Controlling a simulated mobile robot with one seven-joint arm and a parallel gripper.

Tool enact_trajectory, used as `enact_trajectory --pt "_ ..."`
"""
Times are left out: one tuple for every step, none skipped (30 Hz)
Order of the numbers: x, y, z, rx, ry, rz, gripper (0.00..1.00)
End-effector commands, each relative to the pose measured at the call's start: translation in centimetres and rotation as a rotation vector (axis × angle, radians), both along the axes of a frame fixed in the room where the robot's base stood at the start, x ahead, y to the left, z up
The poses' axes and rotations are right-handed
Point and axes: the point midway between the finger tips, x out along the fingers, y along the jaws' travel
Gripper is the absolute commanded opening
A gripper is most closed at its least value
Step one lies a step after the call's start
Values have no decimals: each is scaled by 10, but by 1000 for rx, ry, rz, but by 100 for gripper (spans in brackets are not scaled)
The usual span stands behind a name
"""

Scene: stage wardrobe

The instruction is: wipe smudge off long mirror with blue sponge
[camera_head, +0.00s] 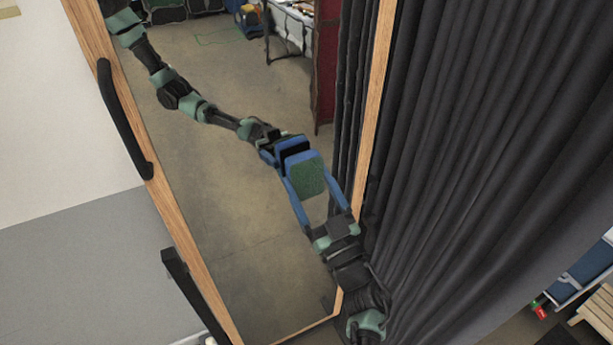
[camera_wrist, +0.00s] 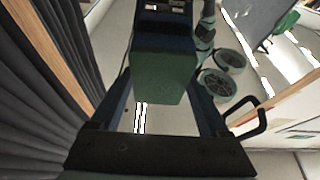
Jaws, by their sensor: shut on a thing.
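The long mirror (camera_head: 235,190) has a light wood frame and fills the middle of the head view, tilted in the picture. My gripper (camera_head: 307,177) reaches up from the lower right in front of the glass, its blue fingers shut on the blue sponge (camera_head: 306,160). The sponge has a green face (camera_head: 310,181) toward the head camera. Its reflection shows right behind it, so it is close to the glass; whether it touches, I cannot tell. In the wrist view the sponge (camera_wrist: 163,75) sits between the fingers. I cannot make out a smudge.
Dark curtains (camera_head: 480,130) hang close along the mirror's right side. A black handle (camera_head: 125,120) is on the frame's left side. A grey-and-white wall (camera_head: 70,200) stands to the left. A blue item (camera_head: 580,272) and wooden slats (camera_head: 600,312) are at the lower right.

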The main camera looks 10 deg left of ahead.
Motion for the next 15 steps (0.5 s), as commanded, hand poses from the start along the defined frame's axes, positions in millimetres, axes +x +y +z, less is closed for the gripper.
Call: enact_trajectory --pt "-5 -4 5 1 2 -2 35" --pt "-7 -5 5 1 2 -2 35" --pt "-11 -8 5 2 1 -2 35" --pt "-13 -9 4 2 1 -2 35" --pt "-16 -11 4 2 1 -2 35" --pt "-19 -13 5 1 1 -1 35" --pt "-22 -15 5 1 1 -1 35" --pt "-24 -17 4 2 1 -2 35" --pt "-28 -19 4 1 1 -1 35" --pt "-30 -20 4 0 0 -1 35" --pt "-32 -22 4 1 0 -2 35" --pt "-35 -24 4 1 0 -2 35" --pt "-37 -25 3 2 0 -1 35" --pt "-38 -26 3 2 0 0 35" --pt "-40 -26 2 1 0 0 35"
